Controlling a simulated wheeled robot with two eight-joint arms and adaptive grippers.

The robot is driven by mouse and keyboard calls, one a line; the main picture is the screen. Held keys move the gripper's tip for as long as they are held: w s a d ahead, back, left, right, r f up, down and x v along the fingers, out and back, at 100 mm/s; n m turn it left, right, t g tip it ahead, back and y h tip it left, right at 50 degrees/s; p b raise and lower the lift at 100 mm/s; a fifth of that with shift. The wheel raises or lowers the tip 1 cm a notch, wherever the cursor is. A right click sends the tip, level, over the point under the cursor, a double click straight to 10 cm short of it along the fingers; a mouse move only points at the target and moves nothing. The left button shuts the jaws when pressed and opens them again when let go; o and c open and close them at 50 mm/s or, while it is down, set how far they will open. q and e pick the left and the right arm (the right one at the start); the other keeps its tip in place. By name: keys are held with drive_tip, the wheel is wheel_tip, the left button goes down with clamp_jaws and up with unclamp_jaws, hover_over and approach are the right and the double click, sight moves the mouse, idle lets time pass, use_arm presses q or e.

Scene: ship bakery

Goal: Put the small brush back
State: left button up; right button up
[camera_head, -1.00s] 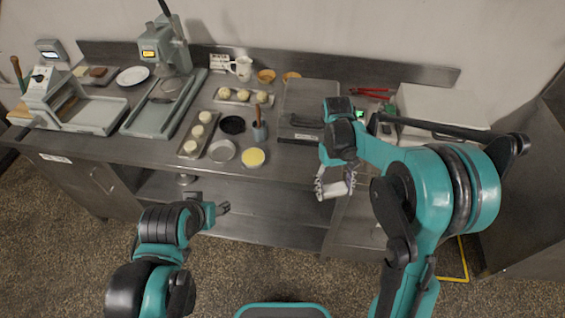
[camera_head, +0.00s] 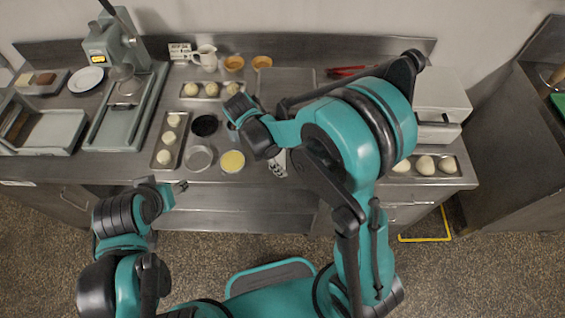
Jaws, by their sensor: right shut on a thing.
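My left gripper (camera_head: 181,186) is in front of the counter, well away from the cup, too small to tell open from shut.
Near the cup are a bowl of yellow stuff (camera_head: 232,161), an empty metal bowl (camera_head: 198,158) and dough trays (camera_head: 160,160). A press (camera_head: 118,50) stands back left. A tray of dough (camera_head: 446,180) and a white box (camera_head: 443,103) are at right. Floor in front is clear.

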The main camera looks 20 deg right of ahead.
sight(283, 163)
drive_tip(key=shift+w+d+f, duration=0.4)
drive_tip(key=shift+w+f, duration=0.1)
drive_tip(key=shift+w, duration=0.15)
drive_tip(key=shift+f+b, duration=0.7)
drive_tip(key=shift+f, duration=1.3)
drive_tip(key=shift+f, duration=0.1)
drive_tip(key=o, duration=1.3)
